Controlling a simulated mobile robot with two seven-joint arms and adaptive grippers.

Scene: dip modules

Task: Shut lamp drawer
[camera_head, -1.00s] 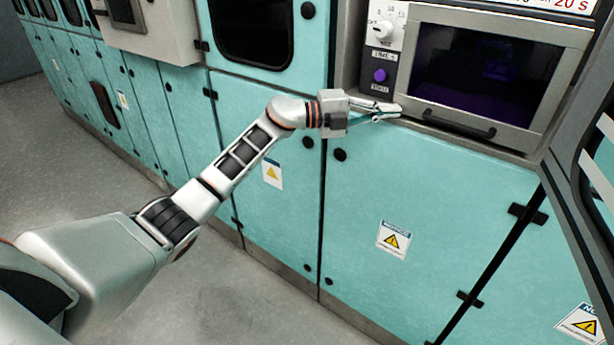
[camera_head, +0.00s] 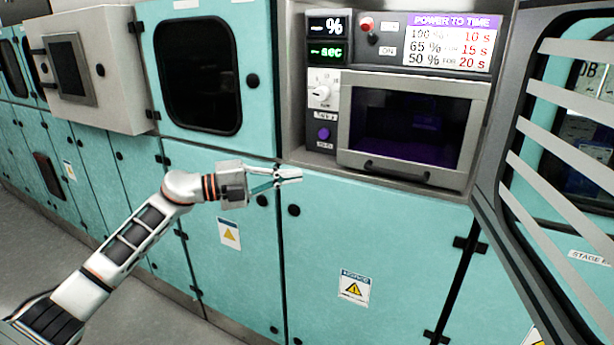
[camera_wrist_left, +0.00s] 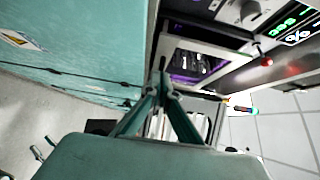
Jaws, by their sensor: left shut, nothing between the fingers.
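The lamp drawer (camera_head: 412,170) has a grey front with a dark, purple-lit window and a black handle (camera_head: 397,172) along its lower edge. It sits in the recess of the teal cabinet; I cannot tell how far out it stands. It also shows in the left wrist view (camera_wrist_left: 196,44), beyond the fingertips, with purple light in its window. My left gripper (camera_head: 292,175) is shut and empty, left of the drawer and at about its lower edge height, apart from the handle. Its fingertips show in the left wrist view (camera_wrist_left: 160,84). My right gripper is not in view.
A control panel with a white dial (camera_head: 320,94) and purple button (camera_head: 323,133) stands left of the drawer. A red knob (camera_head: 367,25) is above. A slatted dark-framed door (camera_head: 500,190) stands at the right. Teal cabinet doors (camera_head: 370,235) fill the space below.

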